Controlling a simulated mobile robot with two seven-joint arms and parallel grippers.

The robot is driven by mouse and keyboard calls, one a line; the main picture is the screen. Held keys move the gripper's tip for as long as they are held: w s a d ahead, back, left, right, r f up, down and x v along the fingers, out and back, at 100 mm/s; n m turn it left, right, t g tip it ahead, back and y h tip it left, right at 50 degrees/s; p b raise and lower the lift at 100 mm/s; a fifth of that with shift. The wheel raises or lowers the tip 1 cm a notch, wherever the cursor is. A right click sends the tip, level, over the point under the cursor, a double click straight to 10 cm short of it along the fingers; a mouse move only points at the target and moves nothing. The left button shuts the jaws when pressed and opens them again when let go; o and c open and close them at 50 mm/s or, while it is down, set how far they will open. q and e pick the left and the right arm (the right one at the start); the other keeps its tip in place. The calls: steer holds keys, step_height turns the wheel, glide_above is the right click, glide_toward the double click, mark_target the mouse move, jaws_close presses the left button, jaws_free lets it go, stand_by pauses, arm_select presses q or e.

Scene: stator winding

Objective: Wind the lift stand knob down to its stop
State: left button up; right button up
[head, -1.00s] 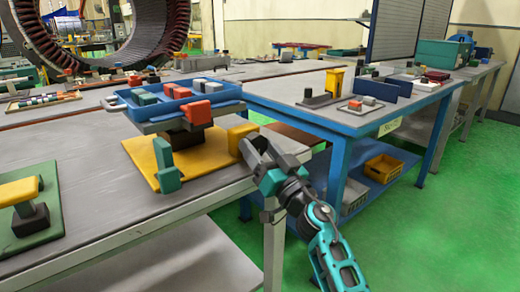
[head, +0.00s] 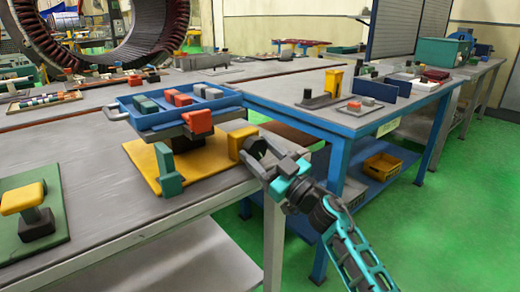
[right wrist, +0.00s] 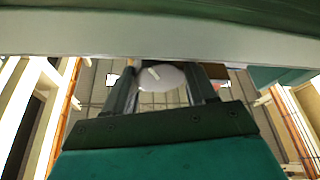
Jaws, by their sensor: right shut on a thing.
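The lift stand has a yellow base plate (head: 142,165) on the near workbench. Its blue tray (head: 160,124) is raised above the plate on a dark support, and a yellow block (head: 240,139) stands at its right side. My right gripper (head: 257,153) is at the right face of that block, shut on the knob. In the right wrist view the knob (right wrist: 163,92) is a pale round disc with a short light mark, between the two dark fingers. In the head view the gripper mostly hides the knob. My left gripper is not in view.
A teal upright post (head: 167,169) stands at the plate's near edge. The tray carries several coloured blocks. A green board (head: 60,205) with a yellow part lies at left. A blue bench (head: 350,112) stands to the right, across a narrow gap.

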steer(key=shift+n+g, duration=0.3)
steer(key=shift+n, duration=0.5)
steer(key=o, duration=1)
steer(key=shift+o, duration=0.2)
steer(key=p+v, duration=0.2)
steer(key=v, duration=1.1)
steer(key=shift+w, duration=0.15)
steer(key=shift+f, duration=0.15)
